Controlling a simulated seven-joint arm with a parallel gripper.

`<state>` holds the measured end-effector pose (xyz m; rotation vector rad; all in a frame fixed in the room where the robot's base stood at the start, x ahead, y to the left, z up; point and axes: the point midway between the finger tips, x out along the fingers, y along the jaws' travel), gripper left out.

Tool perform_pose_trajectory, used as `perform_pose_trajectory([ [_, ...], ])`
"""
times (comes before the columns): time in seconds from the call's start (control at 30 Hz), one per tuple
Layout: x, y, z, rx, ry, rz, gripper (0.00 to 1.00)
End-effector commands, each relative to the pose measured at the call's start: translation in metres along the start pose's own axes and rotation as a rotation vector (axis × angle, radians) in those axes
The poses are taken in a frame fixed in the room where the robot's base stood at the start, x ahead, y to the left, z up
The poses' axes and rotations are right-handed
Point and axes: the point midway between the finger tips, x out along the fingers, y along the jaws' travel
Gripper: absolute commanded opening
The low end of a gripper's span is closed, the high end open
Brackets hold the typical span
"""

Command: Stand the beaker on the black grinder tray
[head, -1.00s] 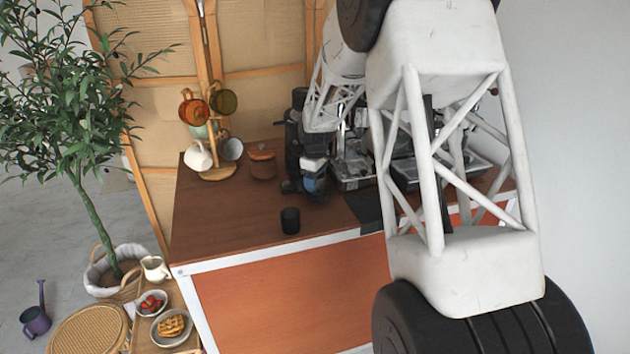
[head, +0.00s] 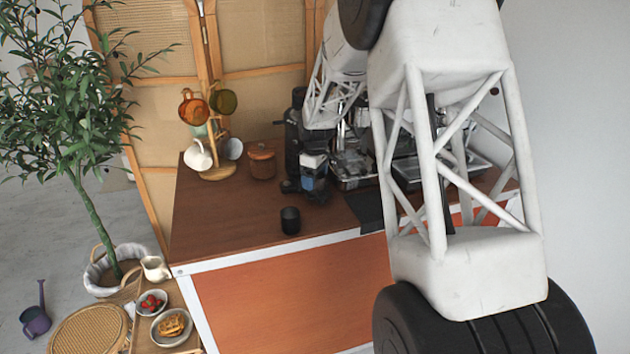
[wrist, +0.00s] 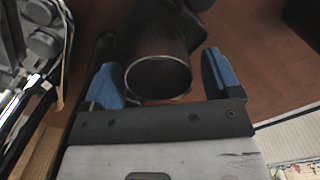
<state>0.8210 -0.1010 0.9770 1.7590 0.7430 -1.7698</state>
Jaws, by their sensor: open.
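A dark round vessel with a thin pale rim, which looks like the beaker (wrist: 158,77), is between the two blue fingers of my gripper (wrist: 160,68) in the wrist view. The fingers are open, one on each side, with a visible gap at the right finger. In the head view my gripper (head: 313,178) is low in front of the black grinder (head: 294,135) and hides the vessel. The grinder's black base (head: 289,187) shows beside it. I cannot tell whether the vessel's bottom rests on the tray.
A small black cup (head: 290,220) stands near the counter's front edge. A mug tree (head: 216,172) and a lidded wooden pot (head: 262,162) stand left of the grinder. The espresso machine (head: 352,165) is close on the right. A black mat (head: 368,208) hangs at the edge.

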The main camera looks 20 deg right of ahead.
Motion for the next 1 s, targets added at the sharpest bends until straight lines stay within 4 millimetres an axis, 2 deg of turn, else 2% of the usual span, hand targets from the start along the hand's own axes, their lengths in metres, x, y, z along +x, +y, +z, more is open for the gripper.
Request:
perform_pose_trajectory([
  [0.6,-0.090,0.000,0.000,0.000,0.001,0.001,0.84],
  [0.8,-0.106,0.000,0.000,0.000,0.000,0.000,0.84],
  [1.0,-0.111,0.000,0.000,0.000,0.000,0.000,0.84],
])
